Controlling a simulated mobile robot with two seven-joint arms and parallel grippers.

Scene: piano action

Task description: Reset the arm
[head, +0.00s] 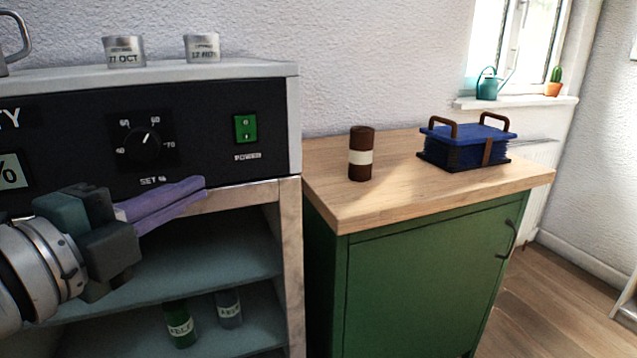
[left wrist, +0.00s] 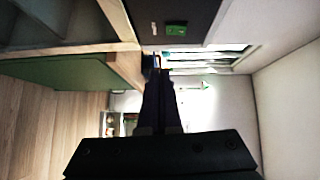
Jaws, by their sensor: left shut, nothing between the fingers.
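My left gripper (head: 203,187) comes in from the left in the head view, its purple fingers shut and empty, pointing right. It is in front of the grey cabinet (head: 292,235), just below the black control panel (head: 205,125). In the left wrist view the fingers (left wrist: 160,75) show dark and closed together, with nothing between them. My right gripper is in neither view.
The cabinet's open shelves hold a green bottle (head: 180,325) and a grey one (head: 229,309). Two labelled tins (head: 124,52) stand on top. To the right, a green cupboard (head: 420,285) bears a brown jar (head: 361,154) and a blue box (head: 465,148).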

